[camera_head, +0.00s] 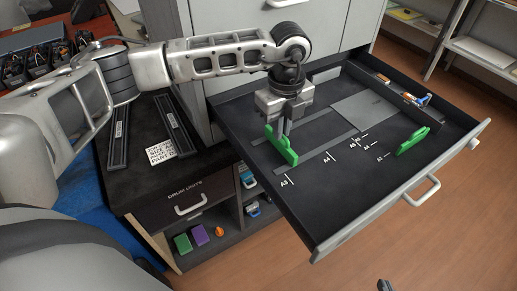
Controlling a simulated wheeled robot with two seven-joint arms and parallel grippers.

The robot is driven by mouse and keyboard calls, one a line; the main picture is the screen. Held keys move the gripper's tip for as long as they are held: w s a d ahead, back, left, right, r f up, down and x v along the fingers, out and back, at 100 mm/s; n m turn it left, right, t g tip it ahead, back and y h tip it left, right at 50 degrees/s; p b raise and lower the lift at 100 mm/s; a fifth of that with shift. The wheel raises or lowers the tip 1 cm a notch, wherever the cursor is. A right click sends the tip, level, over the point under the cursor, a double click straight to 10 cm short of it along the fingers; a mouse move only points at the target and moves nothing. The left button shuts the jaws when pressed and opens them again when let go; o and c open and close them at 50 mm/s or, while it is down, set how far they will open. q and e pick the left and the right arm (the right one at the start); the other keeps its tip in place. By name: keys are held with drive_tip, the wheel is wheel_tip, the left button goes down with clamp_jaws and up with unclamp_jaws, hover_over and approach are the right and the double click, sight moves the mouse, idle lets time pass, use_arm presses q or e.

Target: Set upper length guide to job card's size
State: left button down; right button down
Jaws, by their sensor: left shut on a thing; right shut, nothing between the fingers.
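A paper tray drawer (318,240) is pulled out, with a dark floor and white size marks. A green guide (283,150) stands at the left of the tray floor, its lower end near the A3 mark (285,183). My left gripper (287,130) points down from above and is shut on this guide. A second green guide (412,141) stands near the tray's right side. A white printed card (163,149) lies on the dark counter; its text is not clearly readable. My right gripper (385,286) barely shows at the bottom edge, shut.
A grey plate (372,108) lies at the tray's back. Small blue and orange items (423,99) sit by its back-right wall. The drawer handle (422,190) sticks out in front. Two dark bars (118,135) lie on the counter. The wooden floor in front is clear.

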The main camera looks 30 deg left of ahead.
use_arm(q)
drive_tip(key=shift+w+d+b, duration=0.35)
drive_tip(key=shift+w+d, duration=0.15)
drive_tip(key=shift+w, duration=0.35)
drive_tip(key=shift+w+d, duration=0.3)
drive_tip(key=shift+w, duration=0.2)
drive_tip(key=shift+w+d+b, duration=0.3)
drive_tip(key=shift+w+b, duration=0.1)
drive_tip(key=shift+w, duration=0.1)
drive_tip(key=shift+w+d+b, duration=0.3)
drive_tip(key=shift+w+b, duration=0.05)
drive_tip(key=shift+w, duration=0.15)
drive_tip(key=shift+w+d+b, duration=0.35)
drive_tip(key=shift+w+d, duration=0.1)
drive_tip(key=shift+w, duration=0.3)
drive_tip(key=shift+w+d, duration=0.25)
drive_tip(key=shift+w, duration=0.25)
drive_tip(key=c, duration=2)
unclamp_jaws()
drive_tip(key=shift+w+d+b, duration=0.1)
drive_tip(key=shift+w+b, duration=0.1)
drive_tip(key=shift+b, duration=0.1)
drive_tip(key=o, duration=0.3)
use_arm(e)
drive_tip(key=shift+a+f+m+y, duration=0.25)
drive_tip(key=shift+f+m+y, duration=0.05)
drive_tip(key=shift+f, duration=0.4)
